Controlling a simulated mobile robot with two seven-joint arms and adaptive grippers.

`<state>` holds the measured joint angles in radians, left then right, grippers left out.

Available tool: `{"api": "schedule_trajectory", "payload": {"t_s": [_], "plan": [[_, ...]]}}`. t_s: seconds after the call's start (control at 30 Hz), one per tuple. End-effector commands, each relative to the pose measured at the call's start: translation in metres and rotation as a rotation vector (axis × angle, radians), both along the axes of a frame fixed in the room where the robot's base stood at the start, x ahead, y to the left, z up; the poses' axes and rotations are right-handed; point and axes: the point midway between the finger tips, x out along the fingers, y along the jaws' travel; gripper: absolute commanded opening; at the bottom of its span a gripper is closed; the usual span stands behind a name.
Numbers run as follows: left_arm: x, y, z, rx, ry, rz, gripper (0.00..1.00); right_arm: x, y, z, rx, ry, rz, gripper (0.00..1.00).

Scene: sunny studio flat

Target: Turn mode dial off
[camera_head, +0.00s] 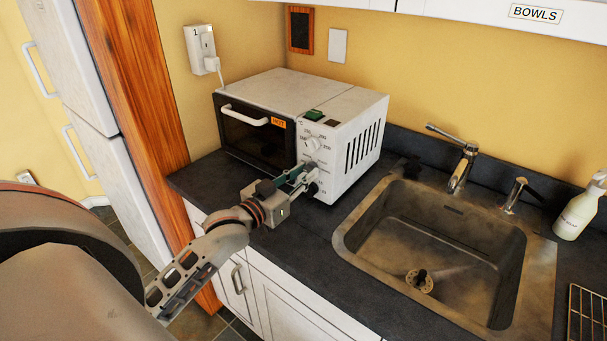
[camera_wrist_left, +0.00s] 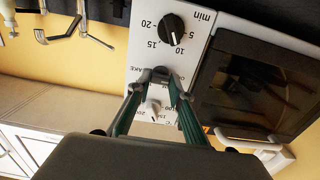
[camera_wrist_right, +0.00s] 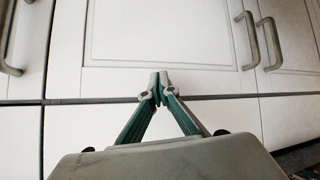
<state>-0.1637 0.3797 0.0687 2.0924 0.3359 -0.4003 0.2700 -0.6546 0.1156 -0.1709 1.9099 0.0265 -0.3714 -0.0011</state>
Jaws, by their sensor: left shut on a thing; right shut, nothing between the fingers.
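The toaster oven (camera_head: 345,110) stands on the dark counter, its white control panel facing front. The mode dial is the middle control. It is mostly hidden by my left gripper (camera_head: 303,177), whose fingers are shut on it; the left wrist view shows the gripper (camera_wrist_left: 160,76) there, beside partly covered mode lettering. The dial's pointer direction cannot be read. The black timer dial (camera_wrist_left: 171,29), with minute marks, is on one side of the fingers; the pale temperature dial (camera_head: 311,145) is on the other. My right gripper (camera_wrist_right: 160,85) is shut and empty before white cabinet fronts.
The oven's dark glass door (camera_head: 250,140) has a white handle (camera_head: 244,114) and a "HOT" label. A green object (camera_head: 315,114) lies on top. The sink (camera_head: 440,250) with its tap (camera_head: 460,165) is to the right. Dark counter lies bare in front.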

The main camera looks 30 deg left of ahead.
Motion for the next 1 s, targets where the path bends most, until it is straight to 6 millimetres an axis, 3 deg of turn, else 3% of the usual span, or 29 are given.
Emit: {"api": "schedule_trajectory", "payload": {"t_s": [0.47,0.5,0.53,1.0], "plan": [[0.0001,0.0001,-0.0001,-0.014,0.001,0.000,0.00,0.0000,0.0002,0.0001,0.001,0.000,-0.001,0.00],[0.0001,0.0001,0.0000,-0.014,0.001,0.000,0.31,-0.0001,-0.0001,0.0001,-0.001,0.000,0.001,0.00],[0.0001,0.0001,-0.0001,-0.014,0.001,0.000,0.38,-0.0001,-0.0004,-0.0001,-0.002,0.000,0.001,0.00],[-0.0075,0.0005,-0.0007,-0.012,0.002,0.000,0.38,-0.0016,-0.0006,-0.0014,-0.004,0.003,0.004,0.00]]}}
